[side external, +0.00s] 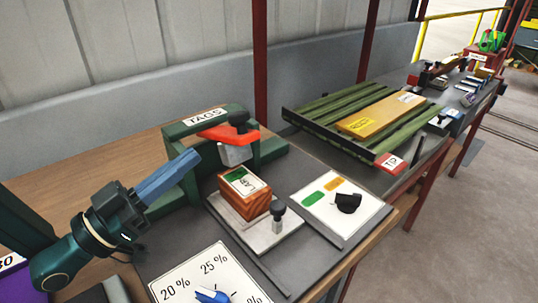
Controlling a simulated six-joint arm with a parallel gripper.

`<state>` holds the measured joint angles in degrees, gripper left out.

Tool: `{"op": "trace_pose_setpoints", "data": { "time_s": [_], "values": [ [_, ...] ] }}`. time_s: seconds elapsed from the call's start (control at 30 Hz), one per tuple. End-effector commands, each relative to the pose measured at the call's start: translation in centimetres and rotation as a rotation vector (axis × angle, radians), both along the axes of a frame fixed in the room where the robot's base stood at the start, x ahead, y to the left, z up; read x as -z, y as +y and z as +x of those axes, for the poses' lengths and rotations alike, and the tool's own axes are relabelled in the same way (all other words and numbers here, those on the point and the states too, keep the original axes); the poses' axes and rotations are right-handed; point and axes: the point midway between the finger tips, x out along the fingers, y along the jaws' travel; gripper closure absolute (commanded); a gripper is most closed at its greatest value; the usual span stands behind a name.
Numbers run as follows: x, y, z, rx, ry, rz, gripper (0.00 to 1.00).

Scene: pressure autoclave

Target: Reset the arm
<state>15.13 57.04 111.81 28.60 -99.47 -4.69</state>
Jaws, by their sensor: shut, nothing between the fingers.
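My gripper (168,178) is at the left in the side external view, with its blue fingers shut and nothing between them. It points up and to the right, close in front of the green frame with the TAGS label (205,117). I cannot tell whether the fingers touch the frame. My dark arm reaches in from the left edge.
A wooden block (243,193) stands on a metal plate right of my gripper. A white panel with a black knob (348,202) lies further right. A percent dial with a blue knob (212,296) is in front. A green slatted tray (390,148) holds a yellow bar (380,115).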

Motion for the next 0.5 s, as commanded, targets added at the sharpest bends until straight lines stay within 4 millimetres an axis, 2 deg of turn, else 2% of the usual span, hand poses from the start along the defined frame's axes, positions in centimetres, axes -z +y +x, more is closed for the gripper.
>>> {"op": "trace_pose_setpoints", "data": {
  "time_s": [0.4, 0.5],
  "values": [
    [-0.01, 0.01, 0.04, -0.001, 0.000, 0.000, 1.00],
    [-1.00, 0.31, 0.26, -0.009, -0.022, -0.006, 1.00]
  ]
}}
